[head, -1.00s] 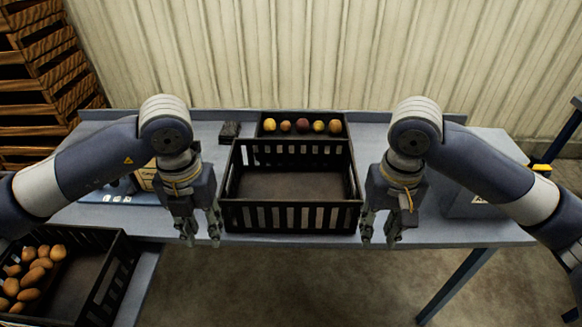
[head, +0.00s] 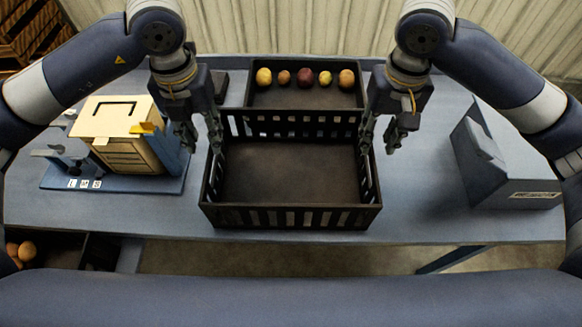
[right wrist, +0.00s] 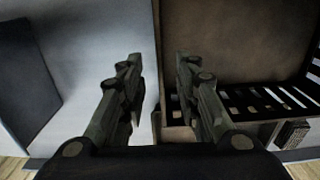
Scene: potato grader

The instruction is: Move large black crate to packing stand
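The large black crate (head: 290,217) stands empty and upright on the grey table, with slatted walls. My left gripper (head: 203,142) is open at the crate's left wall, fingers pointing down, one on each side of the rim as far as I can tell. My right gripper (head: 380,141) is open at the right wall. In the right wrist view its fingers (right wrist: 157,82) are spread, one over the table and one over the crate's inside (right wrist: 235,40), with the wall between. Neither grips the crate visibly. I cannot tell which surface is the packing stand.
A shallow black tray (head: 305,97) with several potatoes sits directly behind the crate. A yellow and blue device (head: 125,140) stands left on the table, a grey wedge-shaped box (head: 500,165) right. A crate with potatoes (head: 70,250) is low at left.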

